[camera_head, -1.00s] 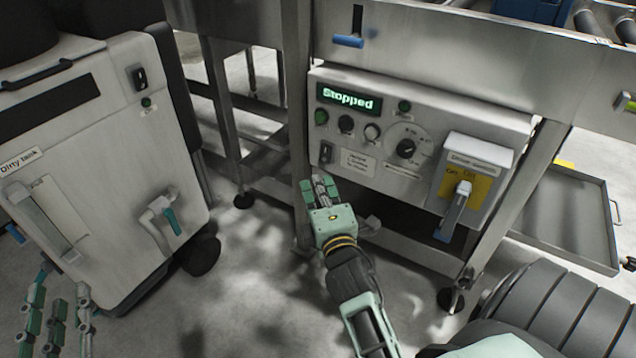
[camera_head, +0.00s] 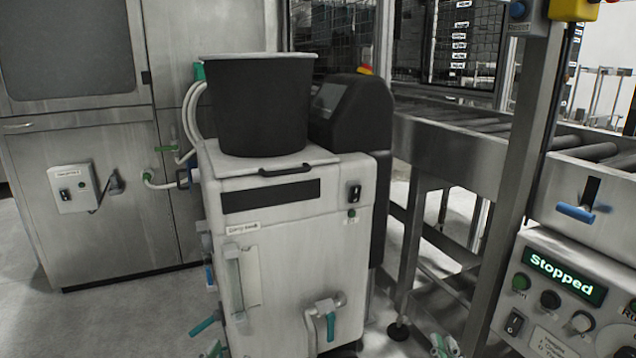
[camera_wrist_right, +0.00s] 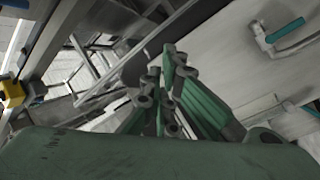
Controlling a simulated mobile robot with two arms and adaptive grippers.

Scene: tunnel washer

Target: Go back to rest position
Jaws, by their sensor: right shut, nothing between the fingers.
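My right gripper (camera_head: 441,346) shows only by its green and grey fingertips at the bottom edge of the head view, left of the control panel (camera_head: 568,290). In the right wrist view its fingers (camera_wrist_right: 163,75) are close together with nothing held between them. The panel's display reads "Stopped".
A black bucket (camera_head: 258,105) stands on the dirty tank unit. A teal-handled tap (camera_head: 330,325) sticks out of its front. A metal post (camera_head: 512,160) and a roller conveyor (camera_head: 470,125) stand at right. A steel cabinet (camera_head: 75,140) is at left, with bare floor before it.

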